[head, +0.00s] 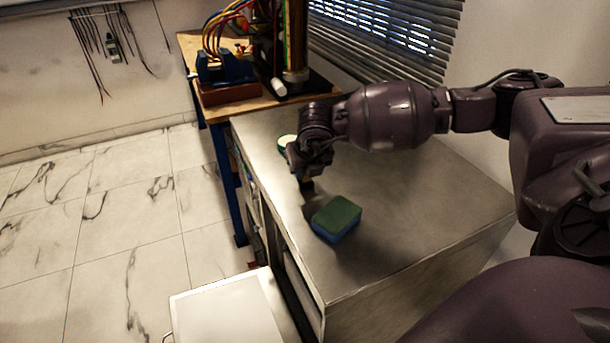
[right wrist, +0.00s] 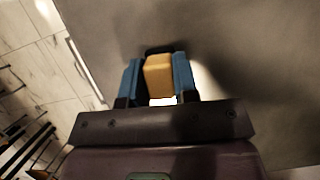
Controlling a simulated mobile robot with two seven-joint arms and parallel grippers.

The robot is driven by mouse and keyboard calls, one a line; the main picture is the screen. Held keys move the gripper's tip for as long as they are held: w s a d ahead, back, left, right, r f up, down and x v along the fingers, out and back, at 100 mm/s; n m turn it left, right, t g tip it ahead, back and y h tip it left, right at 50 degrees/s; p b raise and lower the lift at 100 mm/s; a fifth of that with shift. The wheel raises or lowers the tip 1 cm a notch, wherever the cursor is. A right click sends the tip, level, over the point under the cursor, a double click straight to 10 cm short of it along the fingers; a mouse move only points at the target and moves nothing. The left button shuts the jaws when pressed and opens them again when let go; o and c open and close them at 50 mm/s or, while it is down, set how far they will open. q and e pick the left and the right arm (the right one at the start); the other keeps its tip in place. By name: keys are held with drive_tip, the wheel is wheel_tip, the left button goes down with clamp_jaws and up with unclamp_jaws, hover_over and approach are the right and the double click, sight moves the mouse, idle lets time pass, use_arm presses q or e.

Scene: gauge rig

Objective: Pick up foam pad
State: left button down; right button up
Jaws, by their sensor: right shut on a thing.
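My right gripper (head: 305,184) is over the metal cabinet top, behind and left of a green-and-blue block (head: 337,217). In the right wrist view, its blue-lined fingers (right wrist: 158,78) are shut on a yellow-orange block (right wrist: 158,75). This block looks like foam, but I cannot tell for certain that it is the foam pad. The head view mostly hides the held block behind the gripper. The green-and-blue block lies flat on the cabinet, apart from the gripper. My left gripper is not in view.
The metal cabinet top (head: 410,210) is mostly clear on the right. A round green-and-white item (head: 286,141) lies behind my gripper, partly hidden. A wooden bench (head: 228,112) with a blue vise and cables stands behind. A white box-like surface (head: 230,308) is at the front left.

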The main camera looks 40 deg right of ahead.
drive_tip(key=shift+r, duration=0.45)
wheel_tip(320, 180, up, 19)
drive_tip(key=p, duration=0.2)
drive_tip(key=shift+p, duration=0.35)
drive_tip(key=shift+o, duration=1.3)
drive_tip(key=shift+c, duration=1)
